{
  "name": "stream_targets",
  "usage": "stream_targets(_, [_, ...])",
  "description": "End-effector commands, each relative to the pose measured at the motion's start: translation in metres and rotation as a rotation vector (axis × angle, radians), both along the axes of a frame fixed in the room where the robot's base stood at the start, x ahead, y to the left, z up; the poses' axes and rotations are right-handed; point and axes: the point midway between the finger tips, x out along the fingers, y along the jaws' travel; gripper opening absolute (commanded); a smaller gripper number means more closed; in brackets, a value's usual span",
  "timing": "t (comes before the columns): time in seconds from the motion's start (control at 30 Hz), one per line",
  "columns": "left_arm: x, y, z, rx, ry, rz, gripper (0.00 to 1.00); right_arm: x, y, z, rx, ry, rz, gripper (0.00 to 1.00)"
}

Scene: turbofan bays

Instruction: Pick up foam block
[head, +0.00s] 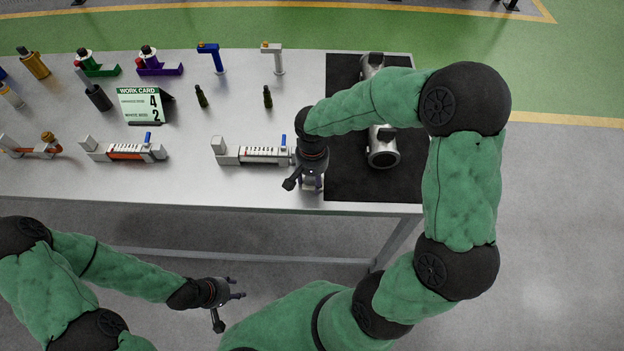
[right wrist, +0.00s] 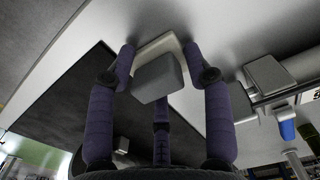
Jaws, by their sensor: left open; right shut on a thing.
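My right gripper (head: 307,184) is at the front edge of the table, beside the dark mat. In the right wrist view its purple fingers (right wrist: 160,52) are shut on a small grey block, which I take to be the foam block (right wrist: 158,80). A pale, flat-looking piece (right wrist: 152,46) shows behind the block; I cannot tell whether they touch. In the head view the gripper mostly hides the block. My left gripper (head: 227,294) is open and empty, in front of the table and clear of it.
A scaled fixture with a blue lever (head: 262,155) stands just left of my right gripper. A metal pipe piece (head: 383,155) lies on the dark mat (head: 375,188), partly behind my right arm. A work card (head: 140,105) and several fittings occupy the table's left part.

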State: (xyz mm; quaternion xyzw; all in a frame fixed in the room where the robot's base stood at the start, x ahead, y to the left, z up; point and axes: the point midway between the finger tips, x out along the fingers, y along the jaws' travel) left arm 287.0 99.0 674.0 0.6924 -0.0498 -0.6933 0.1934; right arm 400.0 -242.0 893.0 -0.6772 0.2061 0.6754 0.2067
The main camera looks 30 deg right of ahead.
Motion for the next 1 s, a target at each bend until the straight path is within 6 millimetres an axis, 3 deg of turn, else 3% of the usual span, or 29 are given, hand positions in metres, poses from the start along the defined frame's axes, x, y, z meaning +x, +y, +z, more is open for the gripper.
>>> stream_targets(0.17, [0.0, 0.0, 0.002, 0.0, 0.0, 0.0, 0.45, -0.002, -0.002, 0.005, -0.005, 0.006, -0.001, 0.18])
stream_targets(0.43, [0.0, 0.0, 0.013, 0.0, 0.0, 0.0, 0.45, -0.003, -0.003, 0.037, -0.003, 0.001, -0.002, 0.18])
stream_targets(0.73, [0.0, 0.0, 0.034, 0.0, 0.0, 0.0, 0.45, -0.043, -0.032, 0.096, -0.002, -0.002, -0.006, 0.18])
stream_targets(1.0, [0.0, 0.0, 0.044, 0.0, 0.0, 0.0, 0.45, -0.09, -0.065, 0.118, -0.002, 0.001, -0.006, 0.18])
